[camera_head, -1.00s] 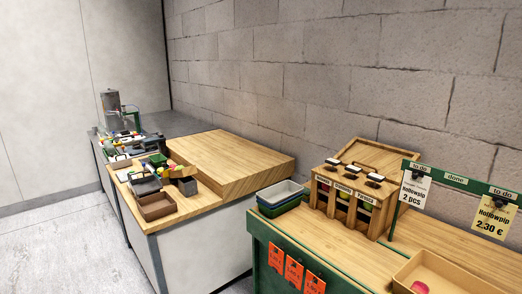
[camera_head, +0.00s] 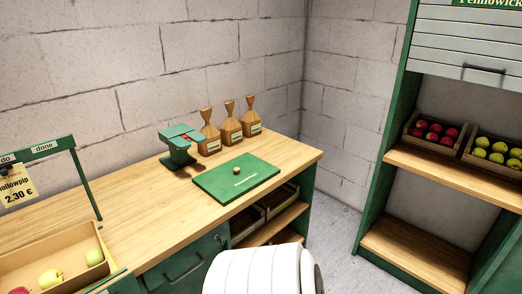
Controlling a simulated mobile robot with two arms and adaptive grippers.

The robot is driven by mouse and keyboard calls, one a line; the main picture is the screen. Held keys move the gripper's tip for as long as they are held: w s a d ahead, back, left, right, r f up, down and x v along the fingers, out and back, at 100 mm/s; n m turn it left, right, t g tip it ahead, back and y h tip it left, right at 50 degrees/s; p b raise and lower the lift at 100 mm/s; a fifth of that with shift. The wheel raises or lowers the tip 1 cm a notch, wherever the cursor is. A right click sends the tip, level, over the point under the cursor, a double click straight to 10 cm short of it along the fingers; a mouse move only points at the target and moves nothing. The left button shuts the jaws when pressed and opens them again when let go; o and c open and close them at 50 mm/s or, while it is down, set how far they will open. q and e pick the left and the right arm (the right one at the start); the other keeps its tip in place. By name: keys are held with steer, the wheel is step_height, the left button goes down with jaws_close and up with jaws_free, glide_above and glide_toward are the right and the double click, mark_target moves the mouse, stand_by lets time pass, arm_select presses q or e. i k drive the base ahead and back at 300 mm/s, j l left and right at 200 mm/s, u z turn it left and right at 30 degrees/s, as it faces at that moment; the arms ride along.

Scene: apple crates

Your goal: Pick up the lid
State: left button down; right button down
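A flat green rectangular lid (camera_head: 220,185) with a small round wooden knob in its middle lies on the wooden counter (camera_head: 140,200), near its right end. The lid is fully in view; what lies under it is hidden. A white rounded part of my own arm shows at the bottom middle, in front of the counter. Neither of my grippers is in view.
A tray with apples (camera_head: 45,262) is at the left. A green shelf (camera_head: 430,180) with apple crates (camera_head: 435,135) stands at the right, across a floor gap (camera_head: 350,225).

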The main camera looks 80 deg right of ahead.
mark_target(225, 183)
steer(key=z, duration=2.5)
